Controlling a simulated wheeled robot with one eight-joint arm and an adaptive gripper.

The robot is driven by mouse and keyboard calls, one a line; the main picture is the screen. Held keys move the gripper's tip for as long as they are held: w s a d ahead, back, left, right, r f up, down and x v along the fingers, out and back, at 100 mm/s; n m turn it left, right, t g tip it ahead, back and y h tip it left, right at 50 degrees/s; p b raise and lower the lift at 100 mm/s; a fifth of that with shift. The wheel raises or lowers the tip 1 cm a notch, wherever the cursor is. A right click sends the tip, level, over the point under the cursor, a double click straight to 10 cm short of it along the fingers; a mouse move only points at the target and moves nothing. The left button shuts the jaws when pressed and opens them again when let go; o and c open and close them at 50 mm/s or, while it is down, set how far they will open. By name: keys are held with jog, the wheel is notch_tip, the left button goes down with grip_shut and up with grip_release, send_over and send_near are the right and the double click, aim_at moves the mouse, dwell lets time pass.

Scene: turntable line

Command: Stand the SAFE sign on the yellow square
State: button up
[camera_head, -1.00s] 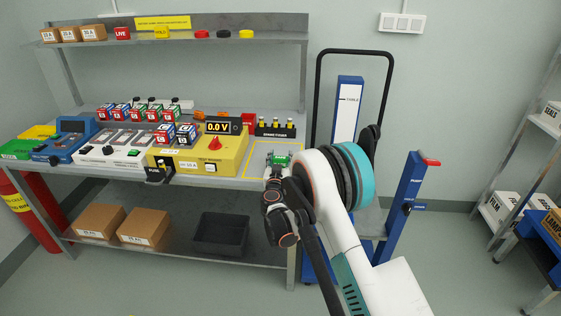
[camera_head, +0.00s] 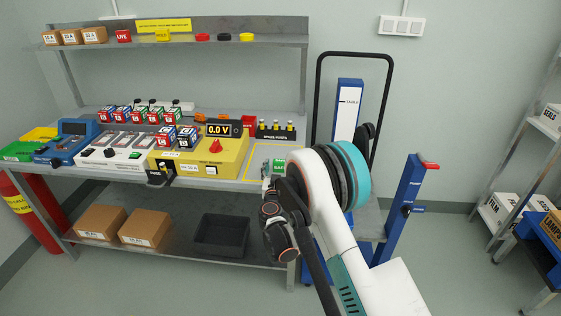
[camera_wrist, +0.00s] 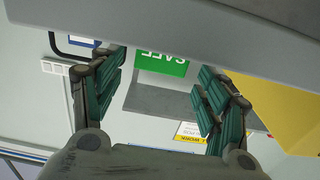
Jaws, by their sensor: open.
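The SAFE sign (camera_head: 280,164) is a small green plate with white letters. It stands on the bench top, apparently inside the yellow outlined square (camera_head: 276,147), at the bench's right end. My arm hides part of the square and the sign's foot. In the wrist view the SAFE sign (camera_wrist: 162,64) appears upside down, beyond and between the spread finger pads. My gripper (camera_head: 271,172) is open at the bench's front edge, close to the sign. In the wrist view my gripper (camera_wrist: 162,88) shows a clear gap on both sides of the sign.
A yellow test box (camera_head: 205,158) stands just left of the square. A black rack with yellow-topped pieces (camera_head: 276,130) is behind it. A blue lift cart (camera_head: 405,195) stands to the right of the bench. A shelf (camera_head: 190,43) hangs over the bench's back.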

jog(key=s+p, duration=0.2)
jog(key=s, duration=0.6)
jog(key=shift+a, duration=0.15)
